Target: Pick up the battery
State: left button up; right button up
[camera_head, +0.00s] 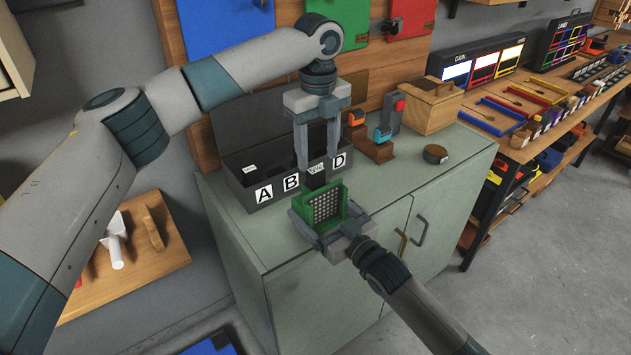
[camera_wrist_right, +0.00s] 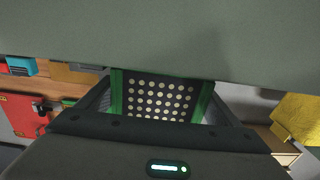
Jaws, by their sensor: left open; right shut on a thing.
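My left gripper (camera_head: 318,165) points down with its two fingers apart, in front of the dark lettered box (camera_head: 232,190). The box shows the letters A, B and D; the label between B and D is partly behind the fingers. My right gripper (camera_head: 328,222) is shut on a green holder (camera_head: 335,192) with a perforated grey panel, just below the left fingertips. In the right wrist view the same green holder (camera_wrist_right: 116,95) stands between the fingers. I cannot make out a battery for certain; a small dark shape shows near the left fingertips.
The box stands on a green cabinet top (camera_head: 460,165). A wooden box (camera_head: 432,108), a round dark puck (camera_head: 435,154) and small orange and blue devices stand on its right. A wooden board (camera_head: 115,275) lies lower left. The cabinet's right front area is clear.

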aim_at(316, 169)
pick_arm(q)
jog(key=shift+s+a+f, duration=0.1)
jog(key=shift+f, duration=1.2)
jog(key=shift+s+a+f, duration=0.1)
jog(key=shift+f, duration=1.15)
jog(key=shift+c, duration=0.4)
jog(key=c, duration=1.1)
jog(key=shift+c, duration=0.2)
jog(key=shift+r, duration=0.1)
notch_tip(316, 169, up, 10)
jog(key=shift+f, duration=0.1)
pick_arm(e)
jog(key=o, duration=1.3)
